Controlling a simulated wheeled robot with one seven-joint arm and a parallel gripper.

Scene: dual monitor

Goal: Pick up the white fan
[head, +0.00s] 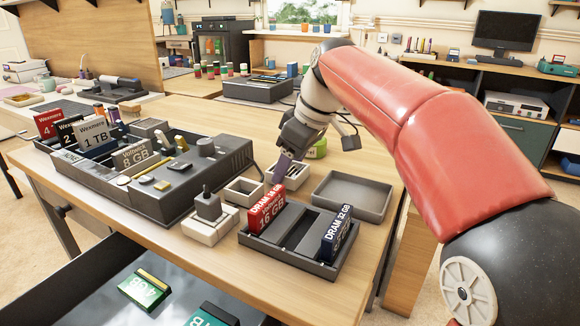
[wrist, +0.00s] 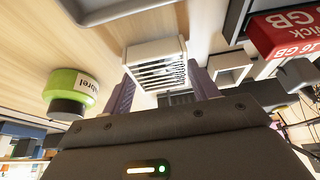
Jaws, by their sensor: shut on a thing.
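The white fan (wrist: 152,54) is a small white box with a dark slatted grille. In the wrist view it sits between the two purple fingers of my gripper (wrist: 161,84), which is shut on it. In the head view my gripper (head: 284,168) points down at the table, just behind the red DRAM box. I cannot tell whether the fan touches the table.
A red DRAM box (head: 265,208) and a dark blue one (head: 337,233) stand in a dark tray (head: 288,262). An empty grey tray (head: 352,196) lies to the right. A green round container (wrist: 73,92) is close by.

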